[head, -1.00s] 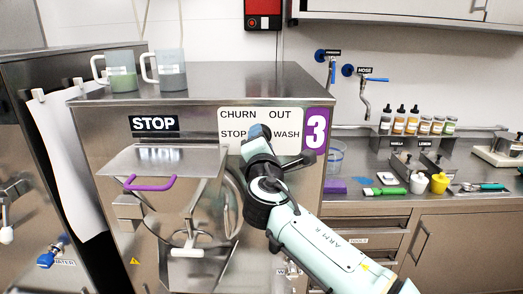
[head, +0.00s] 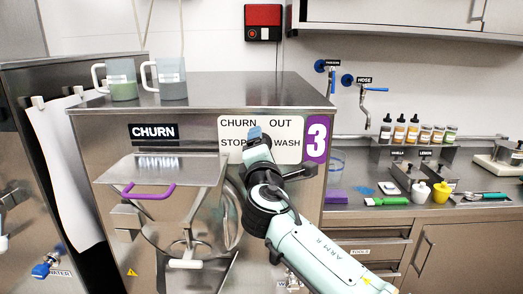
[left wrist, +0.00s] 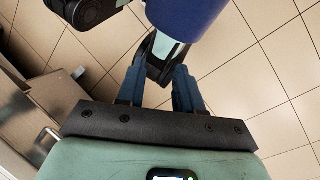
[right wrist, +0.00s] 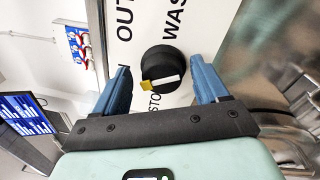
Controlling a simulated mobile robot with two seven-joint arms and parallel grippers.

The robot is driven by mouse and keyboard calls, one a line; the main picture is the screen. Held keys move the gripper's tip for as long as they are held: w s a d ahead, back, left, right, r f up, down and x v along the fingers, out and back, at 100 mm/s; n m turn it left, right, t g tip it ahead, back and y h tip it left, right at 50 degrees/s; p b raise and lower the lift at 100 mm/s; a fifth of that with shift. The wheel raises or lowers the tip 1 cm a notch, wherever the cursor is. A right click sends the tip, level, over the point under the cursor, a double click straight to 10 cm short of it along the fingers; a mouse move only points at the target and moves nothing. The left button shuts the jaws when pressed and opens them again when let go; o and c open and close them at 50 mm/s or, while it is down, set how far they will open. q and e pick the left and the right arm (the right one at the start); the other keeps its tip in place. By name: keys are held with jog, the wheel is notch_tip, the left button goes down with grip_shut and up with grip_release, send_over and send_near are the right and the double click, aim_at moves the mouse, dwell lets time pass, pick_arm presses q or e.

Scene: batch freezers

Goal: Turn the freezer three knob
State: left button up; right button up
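Freezer three (head: 315,90) has a purple panel marked 3 (head: 317,139) and a white label plate (head: 228,124) reading CHURN, OUT, STOP and WASH. Its black display (head: 153,132) reads CHURN. My right gripper (head: 256,140) is in front of the plate and hides the knob in the head view. In the right wrist view, the round black knob (right wrist: 160,62) has a white pointer with a yellow tip. The fingers of my right gripper (right wrist: 162,86) are open on either side of it, with gaps visible. My left gripper (left wrist: 158,88) is open and empty above the floor.
Two mugs (head: 121,90) (head: 171,80) stand on top of the freezer. A purple handle (head: 148,192) sticks out at its front lid. The counter (head: 350,209) at right holds bottles (head: 412,131), cups (head: 440,191) and tools. Another machine (head: 25,140) stands at left.

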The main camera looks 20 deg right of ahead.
jog(key=b+v, duration=0.3)
jog(key=v, duration=1)
jog(key=shift+s, duration=0.25)
jog(key=shift+f, duration=0.1)
